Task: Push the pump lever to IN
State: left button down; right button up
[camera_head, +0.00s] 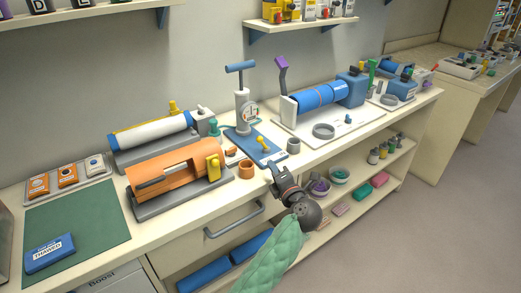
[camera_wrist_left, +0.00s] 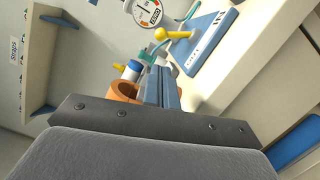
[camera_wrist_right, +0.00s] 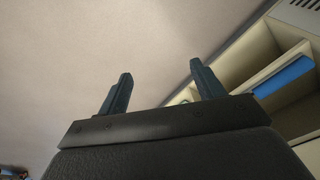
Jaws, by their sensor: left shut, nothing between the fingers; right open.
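The pump (camera_head: 242,103) is a white cylinder with a blue T-handle and a round gauge (camera_head: 251,112), standing on a blue base plate (camera_head: 243,142) on the counter. A small lever with a yellow knob (camera_head: 263,140) rises from the plate's front right part. My right gripper (camera_wrist_right: 160,78) is open and empty, away from the counter.
An orange ring (camera_head: 246,169) and a grey ring (camera_head: 293,145) stand near the plate. An orange splint-like shell (camera_head: 175,172) lies to the left. A blue cylinder device (camera_head: 318,97) with a purple-topped lever stands to the right. Shelves (camera_head: 360,170) lie below the counter.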

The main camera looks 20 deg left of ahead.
aim_at(262, 143)
dwell(0.4)
pick_arm(q)
jog(key=shift+w+a+r, duration=0.15)
jog(key=shift+w+a, duration=0.3)
jog(key=p+x, duration=0.3)
jog(key=x, duration=0.5)
jog(key=shift+w+a, duration=0.25)
jog(key=shift+w, duration=0.1)
pick_arm(e)
notch_tip(262, 143, down, 13)
jog(key=shift+w+d, duration=0.15)
jog(key=shift+w, duration=0.1)
pick_arm(q)
jog(key=shift+w, duration=0.1)
pick_arm(e)
jog(key=shift+s, duration=0.1)
